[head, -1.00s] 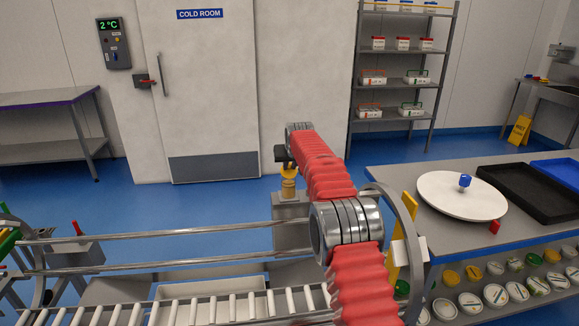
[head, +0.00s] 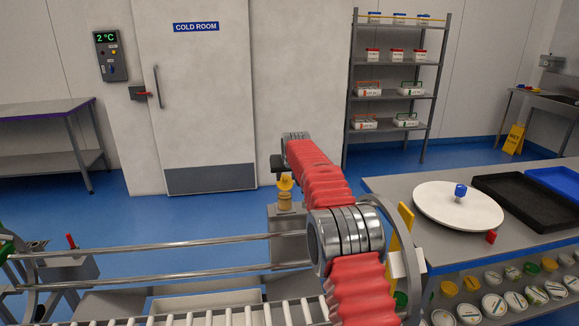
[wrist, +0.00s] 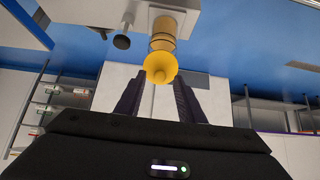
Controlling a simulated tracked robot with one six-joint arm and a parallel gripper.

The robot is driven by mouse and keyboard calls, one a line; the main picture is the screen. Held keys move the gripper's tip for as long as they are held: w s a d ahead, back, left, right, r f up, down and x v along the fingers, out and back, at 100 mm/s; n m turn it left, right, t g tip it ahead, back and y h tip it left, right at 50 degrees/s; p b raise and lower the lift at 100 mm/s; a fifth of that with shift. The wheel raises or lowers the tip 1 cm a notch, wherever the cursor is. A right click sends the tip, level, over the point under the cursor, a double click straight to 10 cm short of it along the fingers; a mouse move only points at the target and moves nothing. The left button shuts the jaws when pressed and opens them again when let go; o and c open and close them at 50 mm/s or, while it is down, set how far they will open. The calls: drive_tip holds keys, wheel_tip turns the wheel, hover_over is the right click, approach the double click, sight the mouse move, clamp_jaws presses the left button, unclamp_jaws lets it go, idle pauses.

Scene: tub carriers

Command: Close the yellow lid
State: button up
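No hinged lid can be made out for sure. A yellow flared piece (head: 285,183) stands on a grey post in the middle of the head view. It is a round yellow face on a short amber body in the wrist view (wrist: 161,67). My gripper (wrist: 158,92) has its two dark fingers spread, with nothing seen between them; the yellow piece shows just past the tips. Tubs with yellow lids (head: 449,288) sit under the right table; an upright yellow plate (head: 400,236) is beside my arm.
A roller conveyor with metal rails (head: 160,242) runs along the front left. The right table (head: 400,192) holds a white turntable (head: 440,205) with a blue knob and a black tray (head: 518,187). Blue floor (head: 215,210) is clear toward the cold room door (head: 195,95).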

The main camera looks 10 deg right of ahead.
drive_tip(key=v, duration=1.2)
drive_tip(key=shift+s, duration=0.15)
